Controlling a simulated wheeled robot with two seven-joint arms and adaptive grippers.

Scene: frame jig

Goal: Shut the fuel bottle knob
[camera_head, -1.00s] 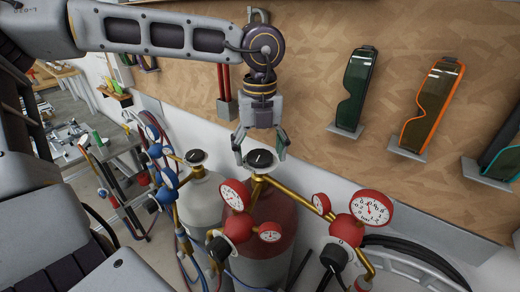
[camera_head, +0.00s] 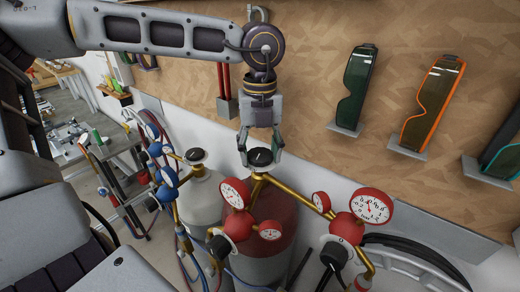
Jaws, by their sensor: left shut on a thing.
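The fuel bottle is the red cylinder (camera_head: 265,262) in the middle of the view, with red regulators and dials. Its black knob (camera_head: 260,158) sits on top, above the brass fitting. My left gripper (camera_head: 260,156) points down over the knob, with one finger on each side, and is shut on it. A white mark shows on the knob's top. My right gripper is not in view.
A pale grey bottle (camera_head: 200,195) with its own black knob (camera_head: 195,156) and blue regulators stands to the left. Red dials (camera_head: 371,206) stick out at right. Goggles (camera_head: 433,105) hang on the wooden board (camera_head: 310,60) behind.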

